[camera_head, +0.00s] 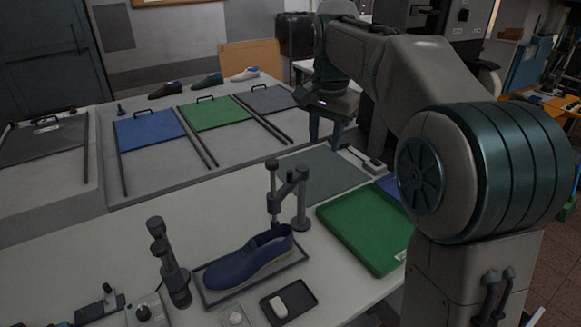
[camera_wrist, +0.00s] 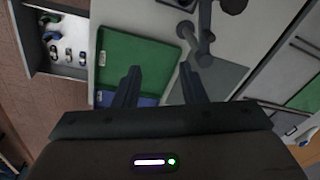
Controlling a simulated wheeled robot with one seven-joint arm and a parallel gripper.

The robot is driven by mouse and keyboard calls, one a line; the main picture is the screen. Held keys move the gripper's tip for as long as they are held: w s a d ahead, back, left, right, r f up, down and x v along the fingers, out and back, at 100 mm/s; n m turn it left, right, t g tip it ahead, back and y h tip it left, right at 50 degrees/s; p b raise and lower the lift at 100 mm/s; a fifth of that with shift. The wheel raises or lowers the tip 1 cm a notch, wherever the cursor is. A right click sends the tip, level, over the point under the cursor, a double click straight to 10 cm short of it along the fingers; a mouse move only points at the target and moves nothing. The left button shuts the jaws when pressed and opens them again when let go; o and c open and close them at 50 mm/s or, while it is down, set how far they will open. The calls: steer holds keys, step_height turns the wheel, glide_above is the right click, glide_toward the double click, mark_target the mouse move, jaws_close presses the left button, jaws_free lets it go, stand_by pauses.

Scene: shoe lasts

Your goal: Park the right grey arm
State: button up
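A blue shoe (camera_head: 250,262) sits in a dark shallow frame on the white table. Behind its right end stands the right grey arm (camera_head: 288,187), a short bar joining an upright post and a second upright rod. The rod stands close behind the shoe's heel end; I cannot tell whether they touch. A similar left grey arm (camera_head: 168,262) stands at the shoe's toe end. My gripper (camera_head: 326,135) is beyond the right arm, above the table's back area, empty and apart from it. In the wrist view my gripper (camera_wrist: 160,82) has its fingers spread, with the right grey arm (camera_wrist: 204,30) ahead.
A green tray (camera_head: 345,215) lies right of the right arm, with a grey mat (camera_head: 325,172) behind it. A small dark tray (camera_head: 302,299) holding a white item is in front. Blue, green and grey panels (camera_head: 218,113) and several shoes line the far bench.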

mark_target(290, 171)
steer(key=w+a+f+m+g, duration=0.1)
steer(key=w+a+f+m, duration=0.25)
steer(key=w+a, duration=0.5)
steer(key=f, duration=1.3)
steer(key=shift+w+d, duration=0.15)
steer(key=shift+d, duration=0.2)
jaws_close()
